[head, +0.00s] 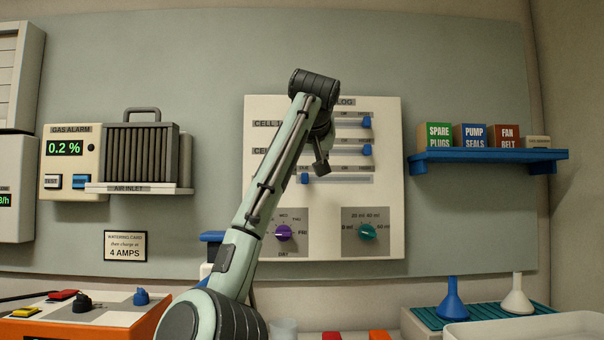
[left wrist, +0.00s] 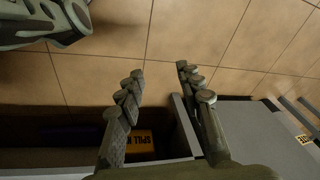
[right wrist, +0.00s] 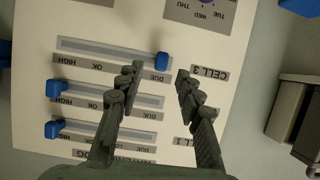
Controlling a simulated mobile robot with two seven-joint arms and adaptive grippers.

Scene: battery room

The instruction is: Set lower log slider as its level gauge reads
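The log panel (head: 390,190) hangs on the wall with three horizontal sliders. The lower slider's blue knob (head: 305,178) is at the left, DUE end in the head view. The two upper knobs, the top one (head: 366,122) and the middle one (head: 367,150), are at the right, HIGH end. My right gripper (head: 321,168) is in front of the panel. In the right wrist view, which is upside down, its fingers (right wrist: 157,75) are apart and empty, with the lower knob (right wrist: 161,61) just beyond the gap. My left gripper (left wrist: 160,70) is open and empty above the floor. I cannot make out a level gauge.
Below the sliders are a purple dial (head: 283,233) and a green dial (head: 366,232). A blue shelf (head: 480,156) with boxes is at right. A blue funnel (head: 452,302) and a white funnel (head: 517,297) stand below it. The gas alarm (head: 68,165) is at left.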

